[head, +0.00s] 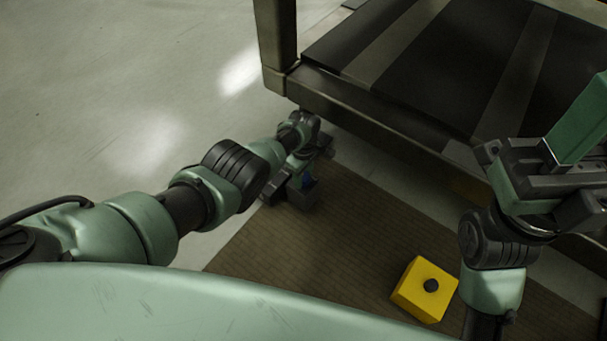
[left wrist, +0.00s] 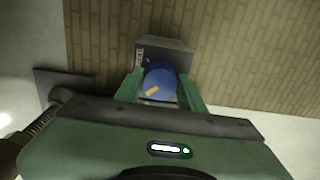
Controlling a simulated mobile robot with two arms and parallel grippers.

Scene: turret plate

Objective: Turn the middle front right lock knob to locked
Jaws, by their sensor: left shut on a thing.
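A round blue knob (left wrist: 159,78) with a short yellow mark shows in the left wrist view, on a grey box (left wrist: 178,46) with a small label. The yellow mark lies slanted on the knob's lower left part. My left gripper (left wrist: 160,92) has its two green fingers on either side of the knob and is shut on it.
A yellow box (head: 424,292) with a black round top button lies on the brown ribbed mat (head: 335,245). A large dark framed platform (head: 430,75) stands above and behind the left gripper, with a post at its corner. Pale floor (head: 120,90) is clear at the left.

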